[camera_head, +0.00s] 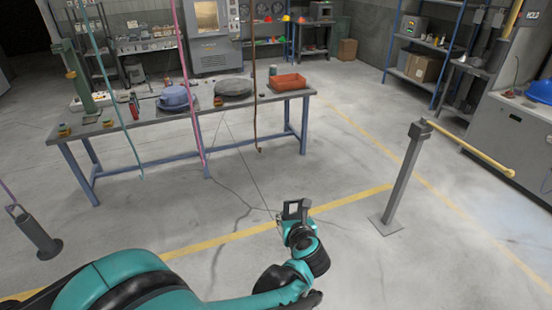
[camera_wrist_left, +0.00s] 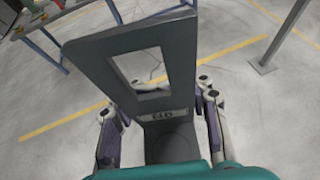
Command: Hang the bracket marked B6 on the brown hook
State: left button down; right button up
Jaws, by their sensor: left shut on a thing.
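My left gripper (camera_head: 291,223) is shut on a dark grey bracket (camera_head: 297,207) with a rectangular window. In the left wrist view the bracket (camera_wrist_left: 182,70) stands up between the two fingers. A small mark on its lower part appears upside down and I cannot read it surely. The brown hook (camera_head: 258,149) is the curled lower end of a brown cord, hanging in front of the workbench. In the head view it is above and left of the held bracket, clearly apart from it. My right gripper is out of view.
A pink cord (camera_head: 192,100) and a teal cord (camera_head: 110,92) hang left of the brown one. The workbench (camera_head: 225,110) holds an orange bin (camera_head: 288,82) and other items. A grey post (camera_head: 402,180) with a yellow bar (camera_head: 475,150) stands right. Floor between gripper and bench is clear.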

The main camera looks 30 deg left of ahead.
pick_arm(q)
jog(key=s+a+r+n+g+y+p, duration=0.15)
jog(key=a+r+p, duration=0.25)
jog(key=r+p, duration=0.5)
jog(key=w+a+r+n+b, duration=0.1)
jog(key=w+a+r, duration=0.1)
jog(key=w+a, duration=0.2)
jog(key=a+y, duration=0.1)
jog(key=a, duration=0.2)
jog(key=shift+w, duration=0.25)
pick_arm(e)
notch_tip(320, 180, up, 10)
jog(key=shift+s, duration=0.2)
pick_arm(q)
jog(key=shift+d, duration=0.1)
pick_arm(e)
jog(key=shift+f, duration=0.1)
pick_arm(q)
jog(key=shift+b, duration=0.3)
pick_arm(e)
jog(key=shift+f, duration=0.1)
pick_arm(q)
jog(key=shift+w+a, duration=0.25)
jog(key=shift+a, duration=0.05)
jog(key=shift+a+n, duration=0.1)
jog(key=shift+n, duration=0.15)
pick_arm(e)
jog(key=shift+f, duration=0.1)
